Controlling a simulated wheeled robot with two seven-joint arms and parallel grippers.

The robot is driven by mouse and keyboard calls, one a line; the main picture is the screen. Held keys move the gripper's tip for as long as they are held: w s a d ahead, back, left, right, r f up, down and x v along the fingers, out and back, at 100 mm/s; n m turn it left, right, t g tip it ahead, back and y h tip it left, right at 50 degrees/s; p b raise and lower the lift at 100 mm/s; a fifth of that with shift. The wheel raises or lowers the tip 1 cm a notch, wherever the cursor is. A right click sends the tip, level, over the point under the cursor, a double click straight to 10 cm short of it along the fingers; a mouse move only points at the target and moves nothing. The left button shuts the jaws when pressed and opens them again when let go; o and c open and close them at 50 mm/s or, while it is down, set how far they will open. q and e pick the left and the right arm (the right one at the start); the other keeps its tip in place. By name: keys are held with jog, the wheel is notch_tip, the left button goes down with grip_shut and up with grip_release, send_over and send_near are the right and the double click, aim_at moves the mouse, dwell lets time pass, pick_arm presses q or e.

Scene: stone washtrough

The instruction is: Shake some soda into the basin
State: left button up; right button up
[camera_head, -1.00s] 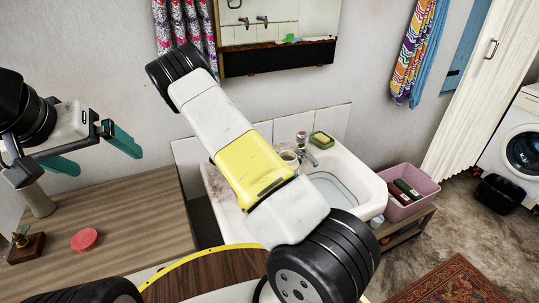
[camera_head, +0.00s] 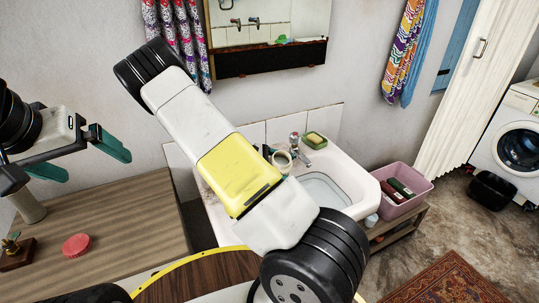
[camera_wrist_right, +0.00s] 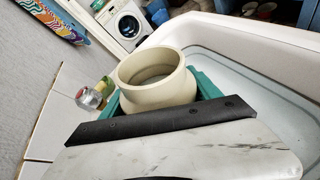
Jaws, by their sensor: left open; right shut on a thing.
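The white basin (camera_head: 352,178) is mounted against the wall and holds pale water. My right arm crosses the head view in front of it and hides its left part. A cream, round-mouthed pot (camera_wrist_right: 157,82), likely the soda, sits between the green fingers of my right gripper (camera_wrist_right: 165,95), which is shut on it. My left gripper (camera_head: 92,163) is open and empty above the wooden counter.
A wooden counter (camera_head: 120,215) at left carries a pink round object (camera_head: 77,245). A pink crate (camera_head: 412,205) with bottles stands right of the basin.

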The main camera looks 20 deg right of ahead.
jog(key=shift+w+m+t, duration=0.1)
jog(key=shift+m+t, duration=0.4)
dwell(0.4)
jog(key=shift+m, duration=0.4)
jog(key=shift+f+m+t, duration=0.1)
jog(key=shift+m+t, duration=0.4)
jog(key=shift+t, duration=0.2)
dwell(0.7)
jog(key=shift+f, duration=0.1)
dwell(0.6)
